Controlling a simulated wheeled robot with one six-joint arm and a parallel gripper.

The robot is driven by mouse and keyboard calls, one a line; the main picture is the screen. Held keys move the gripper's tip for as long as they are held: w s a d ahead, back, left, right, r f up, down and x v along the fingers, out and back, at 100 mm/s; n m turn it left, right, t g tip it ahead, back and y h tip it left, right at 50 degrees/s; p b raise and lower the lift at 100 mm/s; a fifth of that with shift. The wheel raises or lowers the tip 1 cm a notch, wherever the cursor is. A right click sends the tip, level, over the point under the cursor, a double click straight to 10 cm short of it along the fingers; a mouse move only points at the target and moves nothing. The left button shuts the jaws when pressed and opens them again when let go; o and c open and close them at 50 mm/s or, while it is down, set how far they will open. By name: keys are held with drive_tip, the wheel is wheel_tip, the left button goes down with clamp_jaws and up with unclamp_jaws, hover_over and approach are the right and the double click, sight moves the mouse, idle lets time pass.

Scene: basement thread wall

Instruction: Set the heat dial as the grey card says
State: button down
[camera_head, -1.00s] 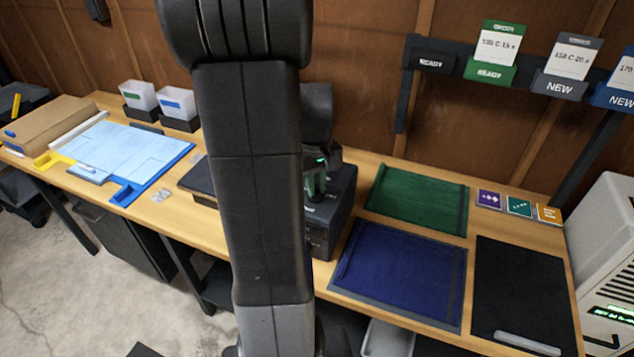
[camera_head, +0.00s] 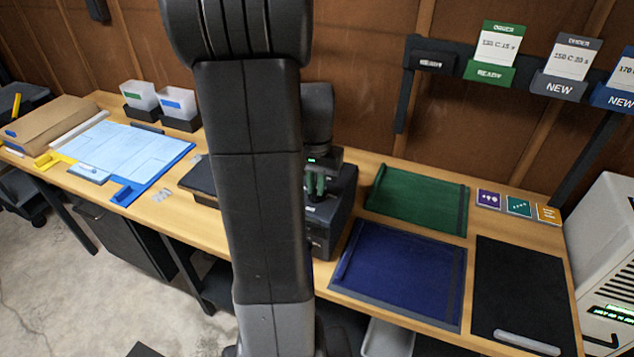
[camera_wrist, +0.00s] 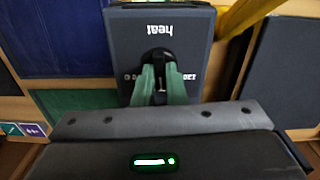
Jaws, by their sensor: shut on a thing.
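The heat dial (camera_wrist: 158,57) is a dark round knob on a dark panel (camera_wrist: 190,32) marked "heat", upside down in the wrist view. My gripper (camera_wrist: 160,75) has green fingers and is shut on the dial, hiding part of it and the middle of its scale; a "130" shows beside it. In the head view my gripper (camera_head: 315,184) is at the black press (camera_head: 333,225), partly behind my arm. The grey card (camera_head: 573,55) hangs on the wall rack above a grey "NEW" tag and seems to read 150 C 20 s.
A green-tagged card (camera_head: 500,44) and a blue-tagged card (camera_head: 624,75) flank the grey one. A green mat (camera_head: 418,200), a blue mat (camera_head: 400,275) and a black mat (camera_head: 520,290) lie right of the press. A yellow bar (camera_wrist: 245,15) passes close beside the panel in the wrist view.

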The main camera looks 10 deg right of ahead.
drive_tip(key=shift+w+d+r+m, duration=0.1)
drive_tip(key=shift+w+r+m, duration=0.1)
drive_tip(key=shift+m, duration=0.3)
drive_tip(key=c, duration=1.5)
unclamp_jaws()
drive_tip(key=shift+c, duration=0.2)
drive_tip(key=shift+o, duration=0.3)
drive_tip(key=shift+d+f, duration=0.15)
drive_tip(key=shift+f, duration=0.05)
drive_tip(key=shift+w, duration=0.1)
drive_tip(key=shift+a+r, duration=0.2)
drive_tip(key=shift+r, duration=0.3)
wheel_tip(320, 180, up, 13)
drive_tip(key=shift+d, duration=0.35)
drive_tip(key=shift+f, duration=0.2)
